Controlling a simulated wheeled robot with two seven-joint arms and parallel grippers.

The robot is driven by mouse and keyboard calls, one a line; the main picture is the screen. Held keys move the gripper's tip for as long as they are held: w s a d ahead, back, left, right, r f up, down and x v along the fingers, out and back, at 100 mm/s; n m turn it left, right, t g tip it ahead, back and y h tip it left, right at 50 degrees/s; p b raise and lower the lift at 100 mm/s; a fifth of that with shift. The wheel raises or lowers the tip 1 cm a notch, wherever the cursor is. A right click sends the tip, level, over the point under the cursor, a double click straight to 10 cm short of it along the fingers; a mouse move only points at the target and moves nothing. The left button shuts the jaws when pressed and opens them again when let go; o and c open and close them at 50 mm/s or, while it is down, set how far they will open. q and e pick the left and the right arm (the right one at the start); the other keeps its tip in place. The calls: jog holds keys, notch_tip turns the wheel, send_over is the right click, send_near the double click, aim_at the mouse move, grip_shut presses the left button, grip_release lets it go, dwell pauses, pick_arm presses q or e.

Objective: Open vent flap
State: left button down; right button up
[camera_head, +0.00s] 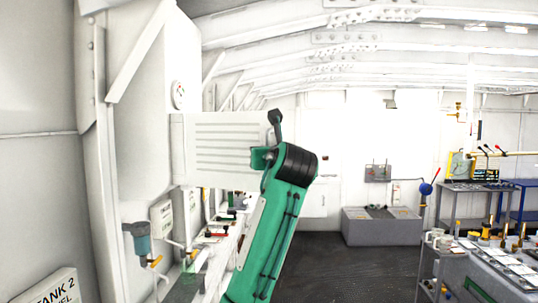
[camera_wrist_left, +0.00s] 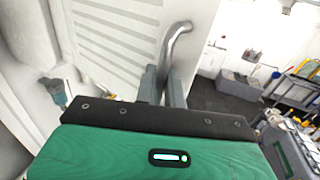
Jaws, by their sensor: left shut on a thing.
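The vent flap (camera_head: 222,148) is a pale panel with horizontal slats at the left wall. It stands out from the wall, its slatted face towards me. In the left wrist view the flap (camera_wrist_left: 112,40) fills the upper left, with a bent metal handle (camera_wrist_left: 175,45) at its right edge. My left gripper (camera_head: 270,152) is at the flap's right edge. In the wrist view its grey fingers (camera_wrist_left: 163,86) are shut around the lower end of the handle; the exact contact is partly hidden. My right gripper is not in view.
A blue-grey cup-shaped fitting (camera_head: 139,240) and small wall boxes sit below the flap. A grey chest (camera_head: 381,228) stands at the back wall. Benches with tools (camera_head: 495,262) stand on the right. The dark floor (camera_head: 340,268) between is clear.

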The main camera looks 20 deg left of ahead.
pick_arm(q)
jog(key=c, duration=1.9)
grip_release()
jog(key=shift+a, duration=0.15)
jog(key=b+v, duration=0.6)
jog(key=v, duration=0.8)
jog(key=shift+r, duration=0.1)
jog(key=shift+w, duration=0.1)
